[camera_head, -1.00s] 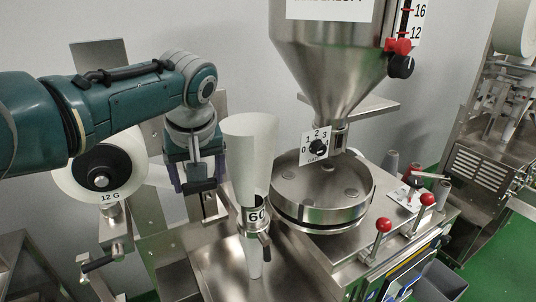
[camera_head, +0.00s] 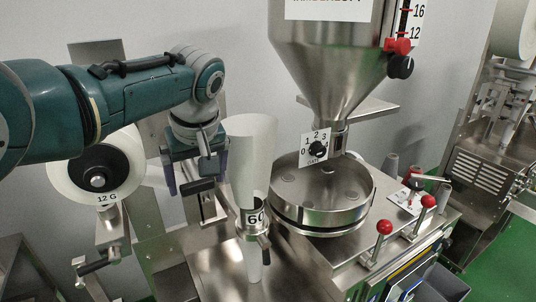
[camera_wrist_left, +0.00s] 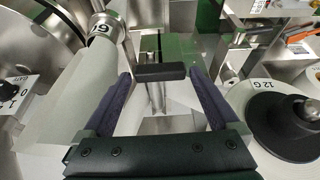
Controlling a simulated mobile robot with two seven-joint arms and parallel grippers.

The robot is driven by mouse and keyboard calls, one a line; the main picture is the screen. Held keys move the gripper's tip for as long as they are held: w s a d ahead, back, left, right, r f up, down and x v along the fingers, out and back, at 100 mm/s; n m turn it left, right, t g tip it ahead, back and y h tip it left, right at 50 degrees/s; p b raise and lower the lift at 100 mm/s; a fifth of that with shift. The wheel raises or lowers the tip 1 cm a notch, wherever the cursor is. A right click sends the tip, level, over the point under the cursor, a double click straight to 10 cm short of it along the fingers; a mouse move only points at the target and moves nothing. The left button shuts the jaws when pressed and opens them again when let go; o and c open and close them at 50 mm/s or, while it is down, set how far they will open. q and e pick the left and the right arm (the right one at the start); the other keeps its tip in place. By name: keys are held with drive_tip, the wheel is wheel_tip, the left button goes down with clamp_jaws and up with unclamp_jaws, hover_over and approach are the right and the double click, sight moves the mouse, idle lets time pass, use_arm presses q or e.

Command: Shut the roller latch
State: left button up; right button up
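The roller latch appears to be the short black bar (camera_head: 197,186) on a metal stem beside the reel. It also shows in the left wrist view as a black crossbar (camera_wrist_left: 160,72). My left gripper (camera_head: 196,178) points down at the bar, with a purple-grey finger on either side. In the left wrist view the gripper (camera_wrist_left: 160,78) is open, and the bar lies across the space between the fingertips. A small gap seems to show at each end, though contact is hard to tell. The latch's base is partly hidden. My right gripper is not in view.
A black-handled crank (camera_head: 95,267) is lower left. The hopper (camera_head: 325,70) and round pan (camera_head: 322,215) stand further right.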

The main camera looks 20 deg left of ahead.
use_arm(q)
drive_tip(key=shift+o, duration=0.2)
drive_tip(key=shift+r, duration=0.1)
drive_tip(key=shift+s+d+r, duration=0.1)
drive_tip(key=shift+r, duration=0.15)
drive_tip(key=shift+p+v, duration=0.55)
drive_tip(key=shift+v, duration=0.5)
drive_tip(key=b+v, duration=0.1)
drive_tip(key=v, duration=0.6)
drive_tip(key=shift+b, duration=0.35)
drive_tip(key=shift+r, duration=0.1)
